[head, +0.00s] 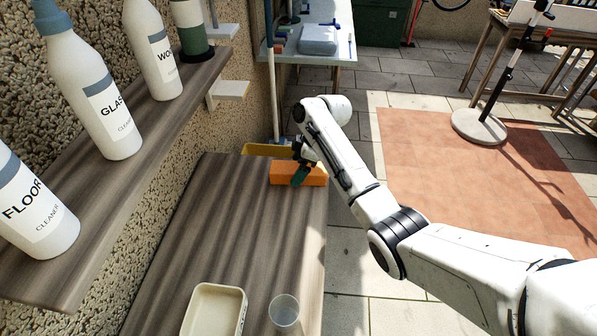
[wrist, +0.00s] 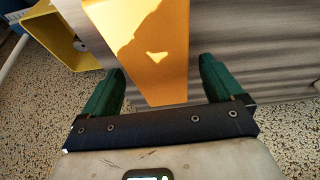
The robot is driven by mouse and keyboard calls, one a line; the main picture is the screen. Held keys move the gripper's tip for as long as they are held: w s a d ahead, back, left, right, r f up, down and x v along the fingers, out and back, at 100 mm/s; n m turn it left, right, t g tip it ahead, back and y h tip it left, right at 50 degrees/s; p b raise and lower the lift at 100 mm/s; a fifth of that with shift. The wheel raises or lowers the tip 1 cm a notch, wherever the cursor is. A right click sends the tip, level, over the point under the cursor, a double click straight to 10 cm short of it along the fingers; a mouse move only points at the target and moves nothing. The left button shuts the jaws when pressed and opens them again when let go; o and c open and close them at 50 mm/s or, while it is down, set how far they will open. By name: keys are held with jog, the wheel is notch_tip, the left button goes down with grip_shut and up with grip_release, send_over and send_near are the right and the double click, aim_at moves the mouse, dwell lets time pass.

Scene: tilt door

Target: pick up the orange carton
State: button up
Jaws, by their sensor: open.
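The orange carton (head: 312,176) lies near the far right end of the wooden counter in the head view. In the wrist view the orange carton (wrist: 145,45) stretches from the top edge down to between the two green fingers. In the wrist view my gripper (wrist: 160,85) is open, with one finger on each side of the carton and gaps between. I cannot tell whether a finger touches it.
A yellow bin (wrist: 50,35) is close to the left finger in the wrist view; its yellow rim (head: 262,150) shows behind the carton. A beige tray (head: 215,312) and a clear cup (head: 284,311) stand at the near end. A shelf with several bottles (head: 105,85) overhangs the left. The middle counter (head: 225,230) is clear.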

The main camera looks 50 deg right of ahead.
jog(key=shift+x, duration=0.85)
jog(key=c, duration=1.1)
jog(key=shift+r, duration=0.1)
jog(key=shift+r, duration=0.4)
notch_tip(320, 180, up, 3)
jog(key=shift+s+a+f+b, duration=0.1)
jog(key=shift+f+b, duration=0.1)
jog(key=shift+b, duration=0.1)
jog(key=s+a+r+p, duration=0.1)
jog(key=s+r+p, duration=0.1)
jog(key=s+r, duration=0.1)
jog(key=s+a+r+p, duration=0.1)
jog(key=s+r+p, duration=0.1)
jog(key=s, duration=0.3)
jog(key=s+a+r+p, duration=0.1)
jog(key=s+r+p, duration=0.1)
jog(key=s+r, duration=0.2)
jog(key=shift+s+a+r, duration=0.25)
jog(key=shift+s+a, duration=0.05)
jog(key=shift+s, duration=0.35)
